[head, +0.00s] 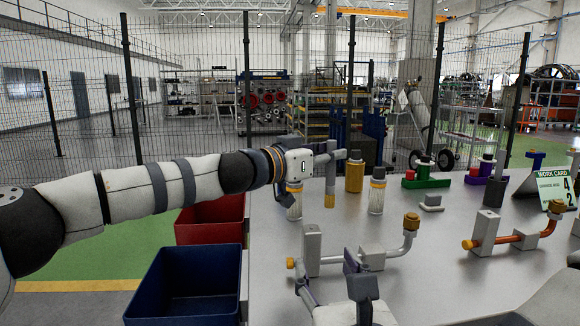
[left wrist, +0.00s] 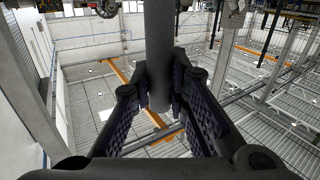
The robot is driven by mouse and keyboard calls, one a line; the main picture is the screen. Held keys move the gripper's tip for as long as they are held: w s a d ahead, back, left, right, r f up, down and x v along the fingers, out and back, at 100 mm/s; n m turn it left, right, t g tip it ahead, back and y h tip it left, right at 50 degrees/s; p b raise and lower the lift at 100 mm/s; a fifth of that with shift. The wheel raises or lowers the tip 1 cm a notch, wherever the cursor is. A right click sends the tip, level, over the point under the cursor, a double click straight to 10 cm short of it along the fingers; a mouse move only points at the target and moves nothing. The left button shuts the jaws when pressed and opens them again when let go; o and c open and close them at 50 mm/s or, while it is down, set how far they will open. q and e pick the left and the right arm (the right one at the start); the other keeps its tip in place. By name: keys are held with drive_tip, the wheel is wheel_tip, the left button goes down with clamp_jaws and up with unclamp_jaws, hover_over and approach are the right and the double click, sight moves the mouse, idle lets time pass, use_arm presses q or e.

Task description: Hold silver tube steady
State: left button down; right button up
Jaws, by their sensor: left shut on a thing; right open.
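My left gripper (head: 328,157) is shut on an upright grey-silver tube (head: 330,185) with an orange lower end, held near the table's far left part. In the left wrist view, the tube (left wrist: 160,45) stands between the two finger pads. In the head view I cannot tell whether its lower end touches the table. A second, bent silver tube (head: 391,252) with orange ends lies in grey blocks (head: 312,247) on the table. My right gripper (head: 330,277) is open at the bottom of the head view, in front of this bent tube and partly covering it.
Clear-and-gold bottles (head: 377,193) stand beside the held tube. A copper tube in blocks (head: 517,237) and a work card (head: 555,187) are at the right. Red (head: 209,222) and blue (head: 186,290) bins stand left of the table (head: 450,280). A mesh fence runs behind.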

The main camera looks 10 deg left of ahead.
sight(313, 236)
use_arm(q)
drive_tip(key=s+d+r+m+g+h, duration=0.5)
drive_tip(key=s+d+r+m+g, duration=0.2)
drive_tip(key=d+r+g, duration=0.2)
drive_tip(key=shift+s+d+r+h, duration=0.15)
drive_tip(key=shift+r+h, duration=0.25)
drive_tip(key=shift+r, duration=0.1)
use_arm(e)
drive_tip(key=x, duration=1.2)
drive_tip(key=shift+c, duration=0.2)
clamp_jaws()
